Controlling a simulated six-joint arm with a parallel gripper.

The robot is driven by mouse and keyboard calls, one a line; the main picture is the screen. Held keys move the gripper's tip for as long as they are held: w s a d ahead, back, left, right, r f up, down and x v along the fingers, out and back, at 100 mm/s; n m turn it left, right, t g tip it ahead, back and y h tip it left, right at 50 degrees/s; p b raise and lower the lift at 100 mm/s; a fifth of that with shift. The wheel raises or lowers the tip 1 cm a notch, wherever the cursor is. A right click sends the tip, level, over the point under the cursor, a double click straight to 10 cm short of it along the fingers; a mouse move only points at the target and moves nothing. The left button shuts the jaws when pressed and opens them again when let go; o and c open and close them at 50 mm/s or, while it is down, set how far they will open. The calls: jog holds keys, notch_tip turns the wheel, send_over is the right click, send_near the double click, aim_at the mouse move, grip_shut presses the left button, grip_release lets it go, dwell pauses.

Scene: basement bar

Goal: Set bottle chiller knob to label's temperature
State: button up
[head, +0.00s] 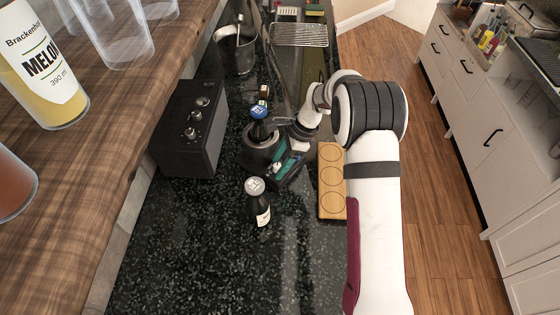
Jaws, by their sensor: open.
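A dark, round bottle chiller (254,153) stands on the counter in the middle of the head view. A dark bottle with a blue cap (259,112) stands in its opening. My gripper (279,167), dark with teal parts, is close against the chiller's right front side and is open. Whether it touches the chiller, I cannot tell. The gripper and its wrist hide that side, and no knob can be made out there. A second dark bottle with a whitish cap (255,187) stands in front, its pale label (264,217) too small to read.
A black box with several knobs (190,130) stands at the left. A wooden board with round recesses (332,180) lies to the right, beside my arm. A metal bucket (237,55) and rack (299,35) are behind. A wooden shelf (120,130) overhangs the left. The front counter is clear.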

grip_shut()
dwell(0.3)
jog(key=shift+n, duration=0.3)
jog(key=n+g, duration=0.1)
jog(key=n, duration=0.1)
jog(key=n+g+h, duration=0.1)
jog(key=n, duration=0.2)
jog(key=shift+w+a+n, duration=0.15)
jog(key=shift+w+n, duration=0.05)
jog(key=shift+n, duration=0.1)
jog(key=n+h, duration=0.1)
jog(key=n, duration=0.1)
jog(key=n+g, duration=0.1)
jog(key=n, duration=0.2)
jog(key=shift+w+a+h, duration=0.1)
jog(key=shift+a+h, duration=0.05)
jog(key=shift+h, duration=0.25)
jog(key=shift+n, duration=0.4)
